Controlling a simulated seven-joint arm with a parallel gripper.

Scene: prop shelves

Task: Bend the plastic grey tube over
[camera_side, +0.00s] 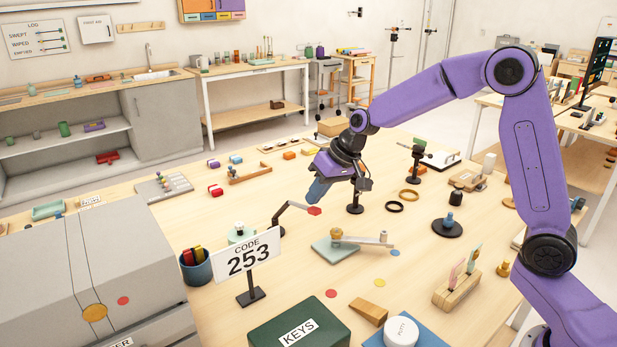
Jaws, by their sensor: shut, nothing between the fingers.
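My gripper (316,195) is shut and empty, pointing down and to the left, just above the red tip. I cannot tell from this one view whether the fingers touch the tube.
The "CODE 253" sign (249,258) stands in front of the tube. A green plate with a metal lever (360,239) lies to the right. A pen cup (195,267) and a grey case (70,260) are at left. A dark ring (394,207) lies on the table at right.

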